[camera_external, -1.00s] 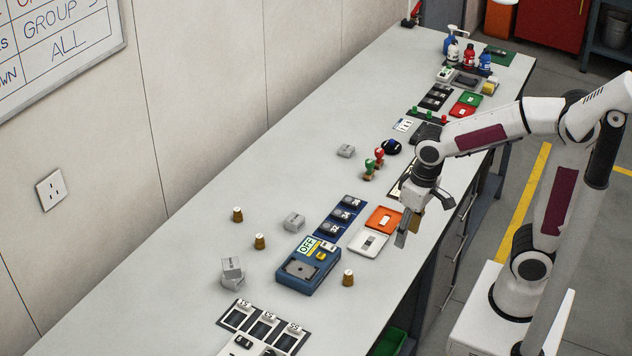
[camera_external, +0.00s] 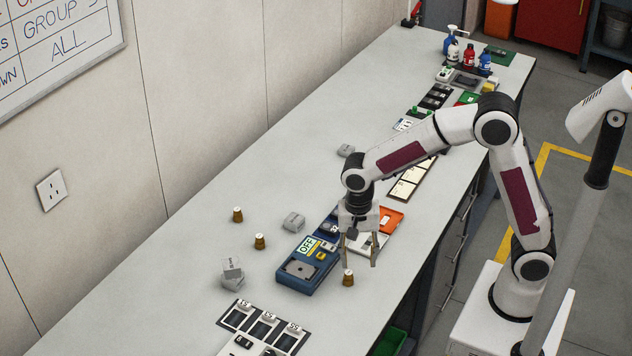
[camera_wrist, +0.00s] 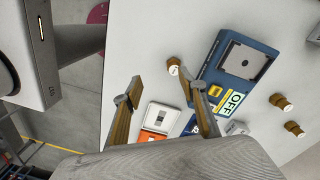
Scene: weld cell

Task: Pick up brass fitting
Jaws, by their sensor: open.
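A small brass fitting with a pale top (camera_external: 348,278) stands on the bench right of the blue OFF device, and it shows in the wrist view (camera_wrist: 173,68) beyond my fingers. Two more brass fittings stand left of the device, one farther back (camera_external: 238,214) and one nearer (camera_external: 260,241); both show at the right of the wrist view (camera_wrist: 280,102) (camera_wrist: 294,129). My gripper (camera_external: 359,264) points down, open and empty, fingers apart, above and close to the right-hand fitting. Whether a finger touches it cannot be told.
The blue OFF device (camera_external: 302,272) stands close left of the right-hand fitting. Orange (camera_external: 391,220) and white trays lie behind my gripper. Grey blocks (camera_external: 293,222) stand on the left part of the bench, with dark slotted panels (camera_external: 263,325) at the front.

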